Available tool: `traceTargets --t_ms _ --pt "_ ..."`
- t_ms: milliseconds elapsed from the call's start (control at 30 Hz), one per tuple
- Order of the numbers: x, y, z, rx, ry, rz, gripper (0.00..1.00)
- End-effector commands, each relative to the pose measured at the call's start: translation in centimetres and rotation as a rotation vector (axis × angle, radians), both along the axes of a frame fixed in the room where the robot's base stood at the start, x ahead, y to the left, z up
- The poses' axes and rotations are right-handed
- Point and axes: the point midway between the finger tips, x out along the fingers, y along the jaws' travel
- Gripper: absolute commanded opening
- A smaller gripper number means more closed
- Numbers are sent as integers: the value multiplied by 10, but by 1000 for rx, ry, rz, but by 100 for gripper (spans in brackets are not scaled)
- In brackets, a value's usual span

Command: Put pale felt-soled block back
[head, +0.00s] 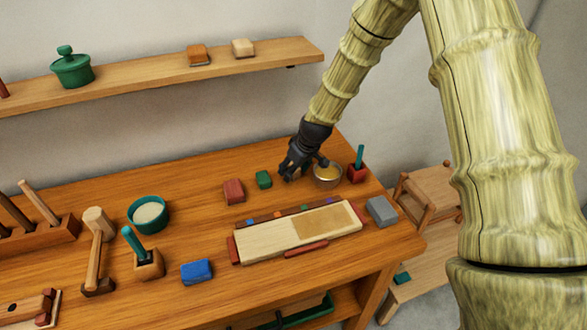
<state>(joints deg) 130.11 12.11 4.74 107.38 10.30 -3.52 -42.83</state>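A pale cream block (243,47) sits on the wall shelf, right of a brown block with a grey underside. It is the palest block I can make out; any felt sole is too small to tell. My gripper (305,170) is low over the back right of the workbench, far from that block. Its dark fingers look spread apart, one beside the green block and one at the rim of a round tin. I see nothing held between them, though the view is small.
The wall shelf (150,77) also holds the brown block (198,55) and a green lidded pot (72,68). On the workbench (185,185) are the tin (327,176), a green block (264,179), a red block (234,191), a pale board (275,235), a grey block (382,211) and a blue block (196,271).

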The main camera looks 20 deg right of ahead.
Motion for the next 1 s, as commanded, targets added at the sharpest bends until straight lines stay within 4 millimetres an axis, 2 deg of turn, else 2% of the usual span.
traceTargets --t_ms 267,1000 --pt "-2 -2 11 0 -1 0 57" --pt "-33 -15 92 0 -2 1 57"
